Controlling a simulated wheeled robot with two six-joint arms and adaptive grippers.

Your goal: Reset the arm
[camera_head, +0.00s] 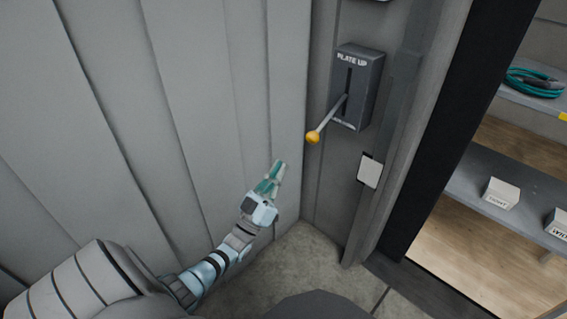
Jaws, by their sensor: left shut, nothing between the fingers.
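My left gripper (274,177) shows in the head view, in front of the grey panelled wall. Its fingers are together with nothing between them, and they point up toward the wall corner. A grey lever box (368,88) marked "PLATE UP" is on the door-side wall, up and right of the gripper. Its lever (331,117) with a yellow knob (313,137) sticks out to the lower left. The gripper is apart from the knob, to its lower left. My right gripper is not in view.
A white plate (370,171) is on the frame below the lever box. Right of it is a dark door opening. Beyond it are shelves (520,200) with white boxes (501,193) and a coiled teal hose (535,83). The concrete floor (300,262) near the corner is clear.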

